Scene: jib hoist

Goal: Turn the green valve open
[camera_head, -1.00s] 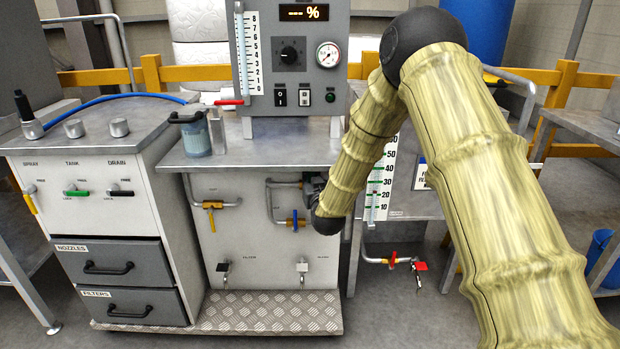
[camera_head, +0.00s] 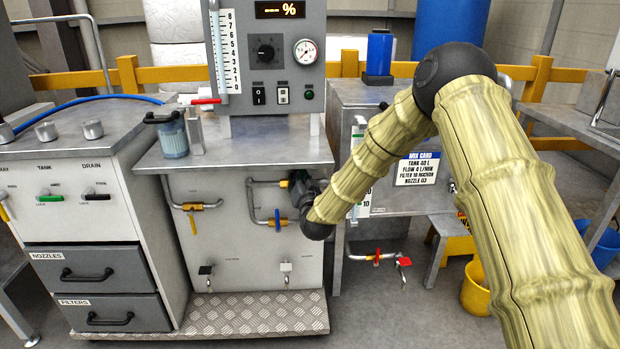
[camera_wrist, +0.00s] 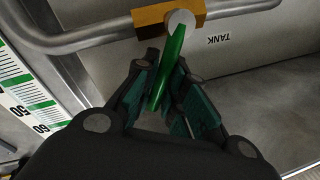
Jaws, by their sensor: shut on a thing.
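A green valve handle (camera_wrist: 174,52) is a flat lever in the wrist view, joined at a round pale pivot to a brass valve body (camera_wrist: 170,14) on a grey pipe. My gripper (camera_wrist: 166,85) is shut on this lever, with dark green pads on both sides of it. An upside-down TANK label (camera_wrist: 230,38) is on the panel beside the valve. In the head view my arm's end is beside the middle cabinet, and I cannot make out the held lever there. Another green handle (camera_head: 50,197) sits under a TANK label on the left cabinet.
A level gauge (camera_wrist: 25,95) stands left in the wrist view. The head view shows a yellow-handled valve (camera_head: 193,208), a blue-handled valve (camera_head: 277,219) and a red-handled valve (camera_head: 377,257). A mix card (camera_head: 417,169) and yellow bucket (camera_head: 478,288) are to the right. A yellow rail (camera_head: 100,78) runs behind.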

